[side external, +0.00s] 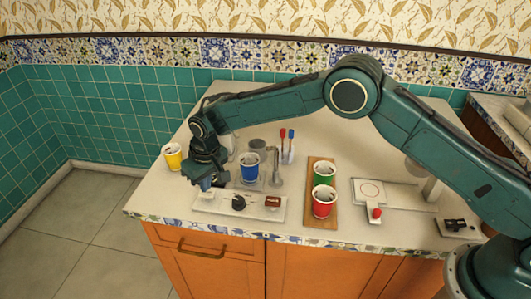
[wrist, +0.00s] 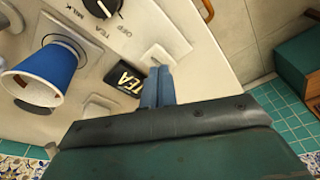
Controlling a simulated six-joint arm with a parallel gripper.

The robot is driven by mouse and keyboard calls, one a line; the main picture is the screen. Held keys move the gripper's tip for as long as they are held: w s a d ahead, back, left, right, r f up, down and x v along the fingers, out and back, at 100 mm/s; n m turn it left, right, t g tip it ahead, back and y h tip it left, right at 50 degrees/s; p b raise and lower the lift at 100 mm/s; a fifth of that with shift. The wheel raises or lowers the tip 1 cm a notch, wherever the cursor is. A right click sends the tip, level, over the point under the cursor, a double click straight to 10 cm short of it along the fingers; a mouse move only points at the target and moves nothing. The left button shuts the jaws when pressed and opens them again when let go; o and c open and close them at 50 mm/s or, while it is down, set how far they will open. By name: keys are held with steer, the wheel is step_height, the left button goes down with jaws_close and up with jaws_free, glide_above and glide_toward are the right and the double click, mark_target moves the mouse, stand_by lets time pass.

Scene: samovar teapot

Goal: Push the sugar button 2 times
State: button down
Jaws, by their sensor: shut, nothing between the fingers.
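A white control panel (side external: 222,209) lies near the counter's front edge, with a black knob (side external: 238,203) in its middle. A dark red button (side external: 272,201) sits at its right end; its lettering is too small to read. No button legibly marked sugar shows. My gripper (side external: 205,184) is shut and empty over the panel's left end.
A blue cup (side external: 249,170) stands behind the panel beside a tap (side external: 276,168). A yellow cup (side external: 172,157) is at the left. Green (side external: 324,174) and red (side external: 323,203) cups stand on a wooden board (side external: 309,214) at right. The panel's front side is clear.

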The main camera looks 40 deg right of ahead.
mark_target(208, 192)
steer(key=shift+f, duration=1.05)
steer(key=shift+r, duration=1.55)
steer(key=shift+f, duration=1.45)
steer(key=shift+r, duration=1.45)
steer(key=shift+r, duration=2)
steer(key=shift+r, duration=0.1)
